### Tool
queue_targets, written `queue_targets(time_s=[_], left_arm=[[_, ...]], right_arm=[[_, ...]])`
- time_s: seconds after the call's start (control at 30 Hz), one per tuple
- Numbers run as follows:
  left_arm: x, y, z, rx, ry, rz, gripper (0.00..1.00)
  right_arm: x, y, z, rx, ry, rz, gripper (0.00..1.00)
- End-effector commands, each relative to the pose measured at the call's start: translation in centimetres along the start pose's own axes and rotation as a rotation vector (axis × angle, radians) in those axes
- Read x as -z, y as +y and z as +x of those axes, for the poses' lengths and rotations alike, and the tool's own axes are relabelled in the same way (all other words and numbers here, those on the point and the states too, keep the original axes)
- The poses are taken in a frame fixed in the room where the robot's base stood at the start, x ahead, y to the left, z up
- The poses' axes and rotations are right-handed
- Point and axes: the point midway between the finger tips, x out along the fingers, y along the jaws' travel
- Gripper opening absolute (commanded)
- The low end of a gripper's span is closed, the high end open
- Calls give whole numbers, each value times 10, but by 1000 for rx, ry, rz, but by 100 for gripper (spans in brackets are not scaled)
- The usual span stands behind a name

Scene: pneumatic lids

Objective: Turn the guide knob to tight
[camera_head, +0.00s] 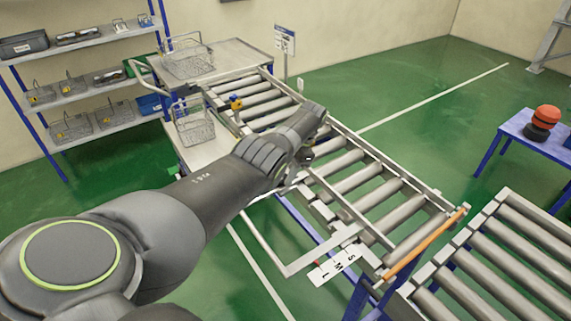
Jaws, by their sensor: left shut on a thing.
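My left arm comes in from the left and reaches over the near side rail of the roller conveyor (340,205). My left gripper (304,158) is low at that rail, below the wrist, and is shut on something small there. The wrist and fingers hide most of what it holds, which appears to be the guide knob at the rail. I cannot make out the knob's marks or how far it is turned. A white plate with the letters S, M, L (337,264) is by the conveyor's near end. My right gripper is out of view.
Wire baskets (194,127) stand on a side table at left. A shelf (85,95) stands at far left. A second roller conveyor (500,262) is at right. An orange and black object (543,122) sits on a blue table.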

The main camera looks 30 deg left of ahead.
Motion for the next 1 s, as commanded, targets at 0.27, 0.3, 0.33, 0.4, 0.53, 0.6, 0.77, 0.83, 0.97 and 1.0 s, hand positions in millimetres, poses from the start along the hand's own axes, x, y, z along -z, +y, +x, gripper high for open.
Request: queue_targets(time_s=[0.27, 0.3, 0.33, 0.4, 0.53, 0.6, 0.77, 0.83, 0.97, 1.0], left_arm=[[-1, 0, -4, 59, 4, 126, 14], [0, 0, -4, 64, 4, 137, 14], [0, 0, -4, 67, 5, 144, 14], [0, 1, -4, 73, 5, 159, 14], [0, 1, -3, 79, 5, 173, 14], [1, 1, -3, 81, 5, 176, 14], [1, 1, -2, 82, 5, 177, 14], [1, 1, -2, 82, 5, 176, 14], [1, 1, -2, 81, 5, 176, 40], [1, 1, -2, 81, 5, 176, 45]], right_arm=[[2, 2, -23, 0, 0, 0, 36], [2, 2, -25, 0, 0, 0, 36], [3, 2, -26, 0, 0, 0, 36], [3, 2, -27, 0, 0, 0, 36], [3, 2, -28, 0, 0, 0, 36], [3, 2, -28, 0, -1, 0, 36], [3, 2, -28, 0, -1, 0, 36], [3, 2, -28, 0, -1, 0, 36], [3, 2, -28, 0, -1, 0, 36], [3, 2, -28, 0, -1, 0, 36]])
